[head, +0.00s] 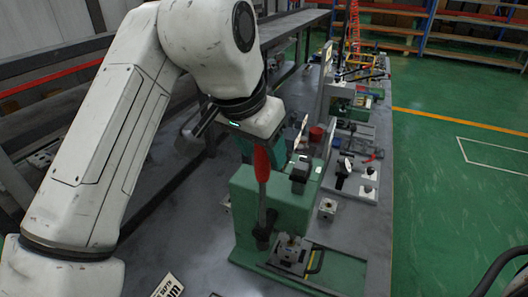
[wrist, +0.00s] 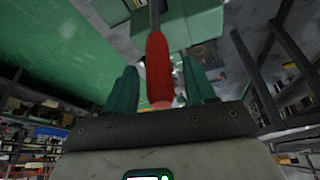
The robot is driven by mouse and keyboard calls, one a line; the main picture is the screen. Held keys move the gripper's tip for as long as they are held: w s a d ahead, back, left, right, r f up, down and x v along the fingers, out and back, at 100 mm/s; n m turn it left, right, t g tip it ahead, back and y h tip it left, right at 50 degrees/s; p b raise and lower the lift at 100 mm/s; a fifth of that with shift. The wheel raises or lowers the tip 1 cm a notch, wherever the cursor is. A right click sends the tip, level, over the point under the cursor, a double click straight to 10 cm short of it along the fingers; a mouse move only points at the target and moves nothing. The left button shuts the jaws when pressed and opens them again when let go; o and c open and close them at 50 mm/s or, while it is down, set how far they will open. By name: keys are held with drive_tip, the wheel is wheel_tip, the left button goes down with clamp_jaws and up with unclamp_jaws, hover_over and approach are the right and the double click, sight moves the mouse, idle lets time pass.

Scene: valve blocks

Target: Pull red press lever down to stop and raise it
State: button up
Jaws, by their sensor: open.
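The press lever has a red grip (head: 262,164) at the top of a grey rod that runs down to a dark pivot low on the green press (head: 290,206). It stands close to upright in the head view. My gripper (wrist: 159,68) is open, with its teal fingers on either side of the red grip (wrist: 158,66) in the wrist view. A gap shows beside the grip, so it is not clamped. In the head view my wrist hides the top of the grip. A grey block with a metal part (head: 292,253) sits on the press base.
A placard (head: 168,287) lies on the grey bench at the front. A small grey block (head: 327,208) and fixtures with black knobs (head: 350,181) stand right of the press. A red cylindrical part (head: 316,135) is behind it. Open green floor (head: 450,200) lies to the right.

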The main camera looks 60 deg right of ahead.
drive_tip(key=shift+x, duration=1.3)
drive_tip(key=shift+c, duration=0.3)
clamp_jaws()
